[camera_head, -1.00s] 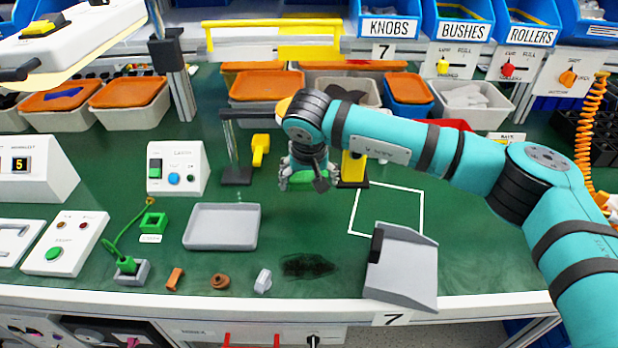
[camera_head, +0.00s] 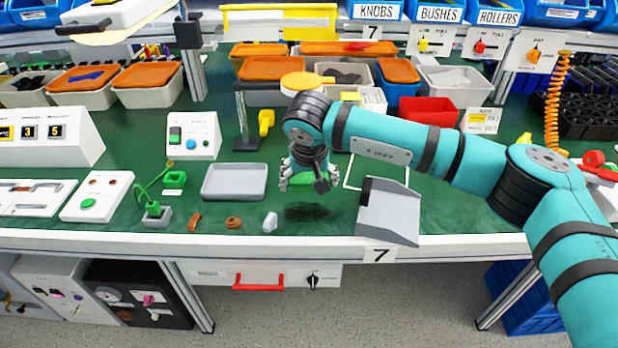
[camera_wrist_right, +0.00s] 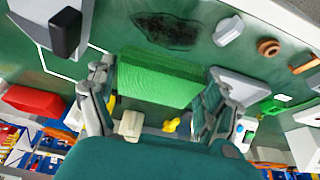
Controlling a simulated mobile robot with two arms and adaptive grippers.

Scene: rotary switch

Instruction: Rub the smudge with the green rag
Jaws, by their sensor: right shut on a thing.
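The dark smudge (camera_head: 308,211) lies on the green bench top near its front edge. It also shows in the right wrist view (camera_wrist_right: 165,30). My right gripper (camera_head: 306,184) is shut on the green rag (camera_head: 302,178), just behind the smudge. In the right wrist view the green rag (camera_wrist_right: 160,76) sits between the two fingers, a little apart from the smudge in the picture. The gap between rag and bench is hard to judge. My left gripper is not in view.
A grey dustpan-like scoop (camera_head: 388,212) stands right of the smudge. A light grey knob (camera_head: 270,222), a brown ring (camera_head: 234,223) and a grey tray (camera_head: 234,182) are to the left. The bench's front edge (camera_head: 300,241) is close by.

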